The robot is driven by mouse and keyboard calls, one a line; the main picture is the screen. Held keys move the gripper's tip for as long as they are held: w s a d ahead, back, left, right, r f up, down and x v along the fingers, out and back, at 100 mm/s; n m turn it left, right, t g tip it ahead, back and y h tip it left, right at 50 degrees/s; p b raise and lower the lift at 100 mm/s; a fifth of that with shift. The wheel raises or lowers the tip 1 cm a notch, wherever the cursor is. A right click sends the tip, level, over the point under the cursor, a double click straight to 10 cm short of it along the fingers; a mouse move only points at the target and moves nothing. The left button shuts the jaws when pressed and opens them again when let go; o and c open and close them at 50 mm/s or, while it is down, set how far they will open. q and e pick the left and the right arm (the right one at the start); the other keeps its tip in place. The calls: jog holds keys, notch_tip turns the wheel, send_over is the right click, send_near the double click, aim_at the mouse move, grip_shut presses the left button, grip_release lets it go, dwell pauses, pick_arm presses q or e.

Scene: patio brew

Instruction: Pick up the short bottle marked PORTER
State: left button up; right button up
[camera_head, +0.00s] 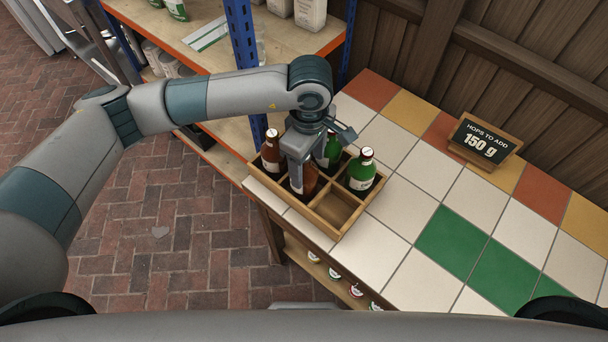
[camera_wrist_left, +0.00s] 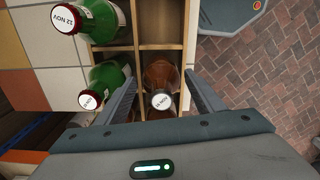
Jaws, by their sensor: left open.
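A brown bottle (camera_head: 309,180) stands in a middle compartment of the wooden crate (camera_head: 345,229), partly hidden by my left gripper (camera_head: 314,165). In the left wrist view this brown bottle (camera_wrist_left: 160,76) with a white cap lies between the two spread fingers of my left gripper (camera_wrist_left: 163,95). The fingers are on either side of it and do not clearly grip it. Another brown bottle (camera_head: 270,152) stands at the crate's left end. No label reading PORTER is legible. My right gripper is not in view.
Two green bottles (camera_head: 362,172) (camera_head: 333,150) stand in the crate beside the brown ones. A compartment at the crate's near end is empty. A sign (camera_head: 484,139) reading 150 g stands on the tiled counter (camera_head: 408,215). Blue-posted shelving (camera_head: 243,50) is close behind my left arm.

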pick_arm(q)
jog(key=shift+f, duration=0.35)
jog(key=shift+a+f+p, duration=0.15)
jog(key=shift+f+p, duration=0.3)
jog(key=shift+p, duration=0.2)
jog(key=f, duration=0.1)
jog(key=f+p, duration=0.2)
jog(key=shift+w+a+f, duration=0.2)
jog(key=shift+a+f, duration=0.05)
jog(key=shift+f, duration=0.4)
jog(key=c, duration=1.2)
jog(key=shift+c, duration=0.4)
